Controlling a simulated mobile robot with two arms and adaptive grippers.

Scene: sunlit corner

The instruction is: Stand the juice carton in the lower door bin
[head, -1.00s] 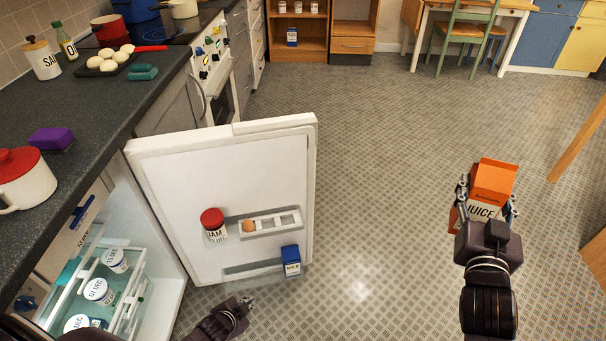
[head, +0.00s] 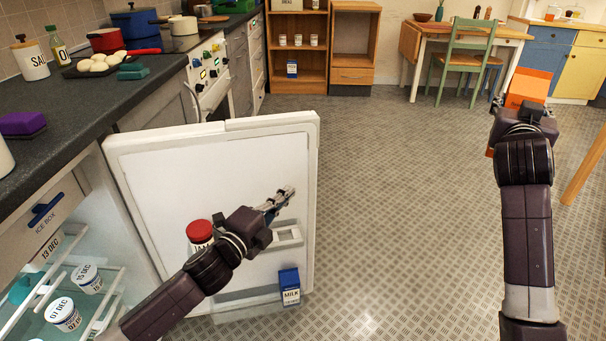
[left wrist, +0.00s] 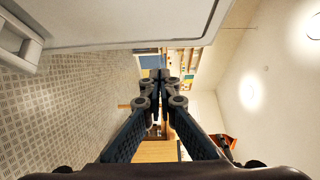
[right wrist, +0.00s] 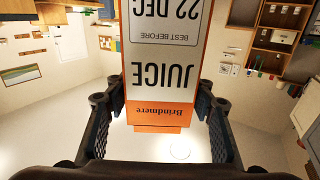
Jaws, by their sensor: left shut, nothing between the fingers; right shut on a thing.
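The orange and white juice carton (head: 528,86) is held up at the right of the head view by my right gripper (head: 524,110). In the right wrist view the carton (right wrist: 165,60) stands between the two fingers, its label upside down in that picture. My left gripper (head: 283,196) is shut and empty in front of the open fridge door (head: 220,160); its closed fingers also show in the left wrist view (left wrist: 160,76). The lower door bin (head: 250,300) is low on the door, partly hidden by my left arm. A blue milk carton (head: 289,287) stands at its right end.
Dated tubs (head: 62,314) stand inside the fridge. The counter (head: 80,105) is at left. Open floor (head: 410,200) lies between door and right arm.

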